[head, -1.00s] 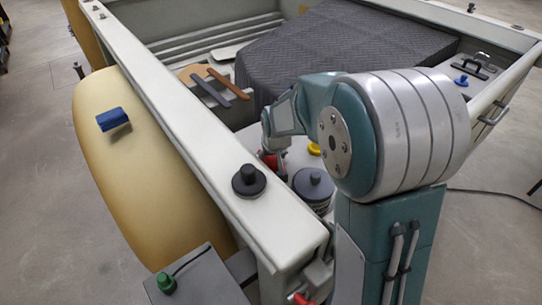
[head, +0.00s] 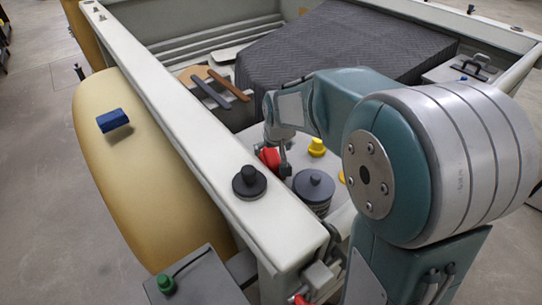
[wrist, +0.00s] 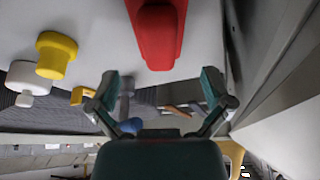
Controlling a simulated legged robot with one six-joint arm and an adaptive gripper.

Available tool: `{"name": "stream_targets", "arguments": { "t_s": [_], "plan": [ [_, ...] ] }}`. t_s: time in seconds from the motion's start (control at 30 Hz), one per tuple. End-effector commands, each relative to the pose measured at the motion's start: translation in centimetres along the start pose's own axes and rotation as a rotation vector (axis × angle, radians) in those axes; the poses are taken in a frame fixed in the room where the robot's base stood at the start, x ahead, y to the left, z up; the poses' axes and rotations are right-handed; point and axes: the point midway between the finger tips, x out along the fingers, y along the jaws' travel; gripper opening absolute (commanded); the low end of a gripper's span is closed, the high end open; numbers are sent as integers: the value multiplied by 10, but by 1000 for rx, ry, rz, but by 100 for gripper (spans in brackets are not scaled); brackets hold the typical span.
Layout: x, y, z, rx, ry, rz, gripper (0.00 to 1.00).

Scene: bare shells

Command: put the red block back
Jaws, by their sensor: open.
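The red block (head: 270,157) sits on the pale floor inside the shell, near the left wall. It also shows at the top of the wrist view (wrist: 157,38), with a rounded raised part on a wider base. My gripper (wrist: 160,90) is open and empty, its two teal fingers spread apart. In the wrist view the block lies above the gap between the fingertips, with no finger touching it visibly. In the head view my gripper (head: 284,160) is small, right beside the block, and partly hidden by its own links.
A dark round stack (head: 314,190) and a yellow knob (head: 317,146) stand to the block's right. A white knob (wrist: 25,82) shows in the wrist view. The pale wall (head: 190,125) bears a black knob (head: 249,178). A dark quilted cover (head: 340,50) lies behind.

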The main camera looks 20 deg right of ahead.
Motion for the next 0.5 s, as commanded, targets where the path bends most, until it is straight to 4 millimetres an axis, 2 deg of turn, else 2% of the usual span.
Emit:
{"name": "stream_targets", "arguments": {
  "t_s": [0.1, 0.23, 0.37, 0.5],
  "plan": [
    [-27, 0, -1, 0, 5, 0, 100],
    [-48, 0, -1, 0, 4, 0, 100],
    [-61, 0, -1, 0, 2, 0, 100],
    [-64, 0, 0, 0, -1, 0, 100]
  ]
}}
